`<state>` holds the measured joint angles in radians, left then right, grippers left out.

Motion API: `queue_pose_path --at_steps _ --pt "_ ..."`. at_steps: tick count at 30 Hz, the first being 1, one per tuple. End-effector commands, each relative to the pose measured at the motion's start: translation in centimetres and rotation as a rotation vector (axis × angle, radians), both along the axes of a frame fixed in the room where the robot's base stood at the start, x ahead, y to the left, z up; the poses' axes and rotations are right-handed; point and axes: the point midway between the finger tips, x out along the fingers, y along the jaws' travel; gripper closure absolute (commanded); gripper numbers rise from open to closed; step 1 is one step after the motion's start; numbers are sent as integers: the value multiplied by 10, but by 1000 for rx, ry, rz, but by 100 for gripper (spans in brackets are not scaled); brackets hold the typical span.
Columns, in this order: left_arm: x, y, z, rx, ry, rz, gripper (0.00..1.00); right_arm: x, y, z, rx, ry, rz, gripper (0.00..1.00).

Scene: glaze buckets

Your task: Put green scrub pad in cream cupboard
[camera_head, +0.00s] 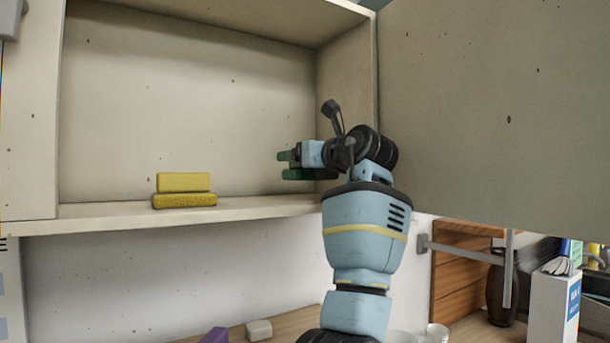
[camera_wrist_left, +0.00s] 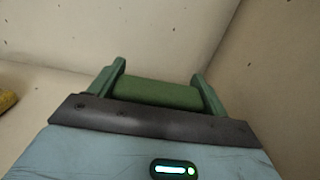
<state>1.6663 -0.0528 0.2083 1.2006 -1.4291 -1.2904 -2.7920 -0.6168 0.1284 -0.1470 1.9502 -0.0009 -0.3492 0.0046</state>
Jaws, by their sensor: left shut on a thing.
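The cream cupboard (camera_head: 190,90) is open, with its door (camera_head: 500,110) swung out to the right. My left gripper (camera_head: 288,164) is inside the cupboard, near its right side and above the cupboard floor. It is shut on the green scrub pad (camera_wrist_left: 158,94), which lies crosswise between the two green fingers in the left wrist view. In the head view the pad is hard to tell from the fingers and is partly hidden by the gripper. Whether the pad touches the cupboard floor cannot be told. My right gripper is not in view.
Two yellow blocks, an upper one (camera_head: 183,182) stacked on a lower one (camera_head: 184,201), sit on the cupboard floor at left. The floor between them and my gripper is clear. Below, a counter bears a purple thing (camera_head: 215,335), a pale block (camera_head: 259,330) and white cups (camera_head: 437,333).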

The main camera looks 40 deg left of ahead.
Motion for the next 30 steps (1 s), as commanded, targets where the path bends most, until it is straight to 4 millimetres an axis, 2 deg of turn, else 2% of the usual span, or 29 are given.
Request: queue_pose_path --at_steps 3,10,18,30 --pt "7 8 0 1 -1 0 47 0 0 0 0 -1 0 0" --pt "10 9 -3 -1 -2 -1 47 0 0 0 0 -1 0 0" --pt "10 9 -34 0 -1 -1 47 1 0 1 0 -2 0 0" --pt "9 9 -38 1 -1 0 47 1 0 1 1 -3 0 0"
